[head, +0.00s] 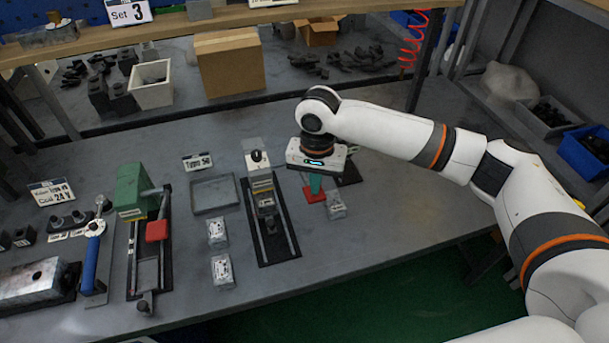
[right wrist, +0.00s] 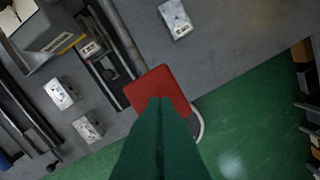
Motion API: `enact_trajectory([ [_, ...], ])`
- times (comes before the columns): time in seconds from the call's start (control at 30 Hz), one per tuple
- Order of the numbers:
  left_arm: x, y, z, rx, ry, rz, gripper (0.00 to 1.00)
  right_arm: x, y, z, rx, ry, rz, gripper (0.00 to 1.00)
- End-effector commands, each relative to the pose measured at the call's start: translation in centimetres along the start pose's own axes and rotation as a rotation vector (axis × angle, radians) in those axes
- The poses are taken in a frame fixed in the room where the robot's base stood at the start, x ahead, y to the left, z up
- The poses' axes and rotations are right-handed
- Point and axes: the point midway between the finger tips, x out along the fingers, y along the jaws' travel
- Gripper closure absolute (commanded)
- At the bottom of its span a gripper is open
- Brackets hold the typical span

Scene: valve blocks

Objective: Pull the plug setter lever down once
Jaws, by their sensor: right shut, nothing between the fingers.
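A red square pad (head: 314,195) shows just under my right gripper (head: 316,184) in the head view, to the right of the middle machine (head: 261,190) on its black base. In the right wrist view the red pad (right wrist: 158,92) sits at the end of a grey bar (right wrist: 122,38). It looks like the plug setter lever's handle. My right gripper's green fingers (right wrist: 160,110) are shut, with nothing between them, and their tips overlap the pad's near edge. I cannot tell whether they touch it. My left gripper is not in view.
Clear valve blocks stand left of the middle machine (head: 217,232) and right of the pad (head: 336,204). A green machine (head: 131,190) with its own red handle (head: 157,231) stands farther left. A shallow grey tray (head: 215,210) lies between. The table's front edge is close.

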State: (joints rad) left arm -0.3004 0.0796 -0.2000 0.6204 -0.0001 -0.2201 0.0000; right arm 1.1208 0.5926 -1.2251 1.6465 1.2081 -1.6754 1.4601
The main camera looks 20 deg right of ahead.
Motion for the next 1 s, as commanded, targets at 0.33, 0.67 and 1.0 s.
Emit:
enact_trajectory([
  [0.33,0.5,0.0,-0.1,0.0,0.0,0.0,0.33,2.6,0.0,0.0,0.0,0.0,0.0,1.0],
  [0.67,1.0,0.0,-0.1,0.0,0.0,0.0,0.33,4.9,0.0,0.1,0.001,-0.002,0.0,1.0],
  [1.0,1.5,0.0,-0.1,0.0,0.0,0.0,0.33,7.3,0.0,0.1,0.002,-0.003,0.0,1.0],
])
